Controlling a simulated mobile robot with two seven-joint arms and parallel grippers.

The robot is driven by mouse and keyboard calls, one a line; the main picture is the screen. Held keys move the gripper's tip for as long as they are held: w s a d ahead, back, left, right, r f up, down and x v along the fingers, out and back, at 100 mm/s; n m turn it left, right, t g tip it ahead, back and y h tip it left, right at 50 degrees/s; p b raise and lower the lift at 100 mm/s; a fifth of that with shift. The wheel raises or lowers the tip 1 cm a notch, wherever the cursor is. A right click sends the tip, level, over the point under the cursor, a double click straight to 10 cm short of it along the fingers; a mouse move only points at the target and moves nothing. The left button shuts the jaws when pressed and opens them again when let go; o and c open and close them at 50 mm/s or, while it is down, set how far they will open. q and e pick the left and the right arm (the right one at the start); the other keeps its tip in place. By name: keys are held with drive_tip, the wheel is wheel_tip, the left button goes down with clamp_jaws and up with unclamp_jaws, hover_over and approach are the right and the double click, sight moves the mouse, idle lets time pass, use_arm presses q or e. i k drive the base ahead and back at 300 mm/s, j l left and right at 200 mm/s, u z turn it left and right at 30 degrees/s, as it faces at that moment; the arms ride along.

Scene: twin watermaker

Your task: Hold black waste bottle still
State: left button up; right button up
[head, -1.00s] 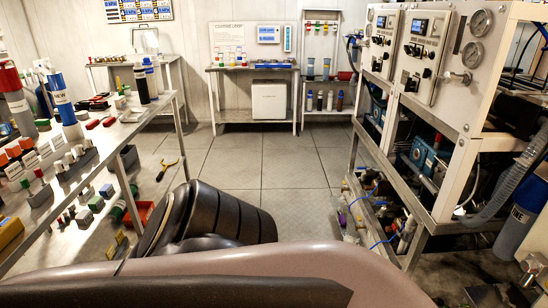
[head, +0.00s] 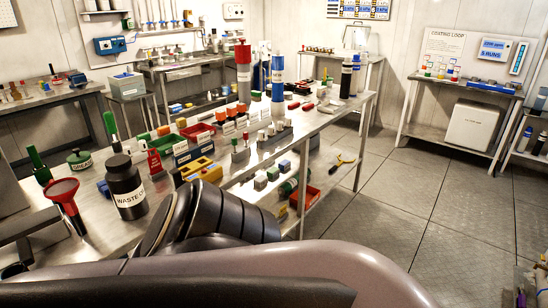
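The black waste bottle (head: 127,192) stands upright on the metal bench at the left in the head view. It has a black cap and a white label that reads "WASTE" and a further part I cannot read fully. Dark ribbed and mauve parts of my own arm cross the bottom of the view, just right of and below the bottle. Neither of my gripper's fingertips shows, and I see no gripper on the bottle.
Tall red (head: 244,73) and blue (head: 278,77) cylinders stand farther back.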

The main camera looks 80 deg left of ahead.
sight(126, 190)
drive_tip(key=u, duration=3.55)
